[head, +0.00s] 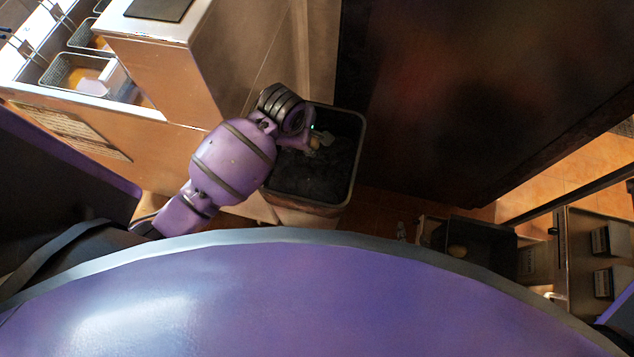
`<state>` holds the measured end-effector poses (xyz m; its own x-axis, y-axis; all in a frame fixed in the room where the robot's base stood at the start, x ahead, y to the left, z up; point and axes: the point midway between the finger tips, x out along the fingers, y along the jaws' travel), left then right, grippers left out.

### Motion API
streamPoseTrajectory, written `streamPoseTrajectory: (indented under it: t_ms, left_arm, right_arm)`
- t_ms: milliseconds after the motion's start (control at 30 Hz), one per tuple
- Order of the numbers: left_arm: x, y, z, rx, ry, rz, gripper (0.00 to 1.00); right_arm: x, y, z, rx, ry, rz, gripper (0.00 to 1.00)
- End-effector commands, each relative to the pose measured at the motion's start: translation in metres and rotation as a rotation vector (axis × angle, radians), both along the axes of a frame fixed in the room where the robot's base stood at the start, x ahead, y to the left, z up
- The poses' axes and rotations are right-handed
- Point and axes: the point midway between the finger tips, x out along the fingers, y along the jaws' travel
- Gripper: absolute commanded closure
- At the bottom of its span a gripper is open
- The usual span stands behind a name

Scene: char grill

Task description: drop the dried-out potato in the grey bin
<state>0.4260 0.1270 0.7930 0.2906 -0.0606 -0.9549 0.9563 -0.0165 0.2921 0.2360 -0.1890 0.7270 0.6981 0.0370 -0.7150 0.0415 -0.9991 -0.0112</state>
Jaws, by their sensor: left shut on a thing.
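The grey bin (357,160) stands on the floor, dark inside, between the fryer cabinet and a tall dark panel. My left gripper (317,139) is over the bin's opening, coming in from the left. It is shut on a small yellowish-brown potato (315,144), which shows only partly at the fingertips. From this view I cannot tell how high above the bin's bottom the potato is. My right gripper is not in view.
Fryer baskets (73,73) sit in the counter at upper left. The tall dark panel (460,90) stands close to the bin's right side. A dark container (480,243) at lower right holds a small brownish round thing (457,251). My purple body fills the bottom.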

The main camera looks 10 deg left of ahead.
Motion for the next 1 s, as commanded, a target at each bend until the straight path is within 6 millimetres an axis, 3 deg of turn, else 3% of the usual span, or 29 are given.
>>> streamPoseTrajectory:
  t_ms: [267,600,633,700,800,1000]
  left_arm:
    - [0.001,0.0,-0.023,0.001,-0.002,-0.001,0.94]
    - [0.001,0.0,-0.026,-0.001,-0.003,-0.001,0.94]
    - [0.001,0.0,-0.026,-0.001,-0.003,-0.001,0.62]
    - [0.001,0.0,-0.026,-0.001,-0.003,0.0,0.53]
    - [0.001,0.0,-0.026,-0.001,-0.003,0.0,0.43]
    - [0.001,0.0,-0.027,-0.001,-0.002,0.0,0.43]
  right_arm:
    - [0.005,0.002,0.003,0.002,-0.01,0.004,0.6]
    - [0.007,0.002,0.004,0.002,-0.014,0.004,0.6]
    - [0.007,0.002,0.004,0.002,-0.014,0.004,0.6]
    - [0.007,0.002,0.004,0.001,-0.014,0.003,0.6]
    - [0.007,0.001,0.004,0.001,-0.014,0.003,0.6]
    - [0.006,0.0,0.004,0.0,-0.013,0.002,0.6]
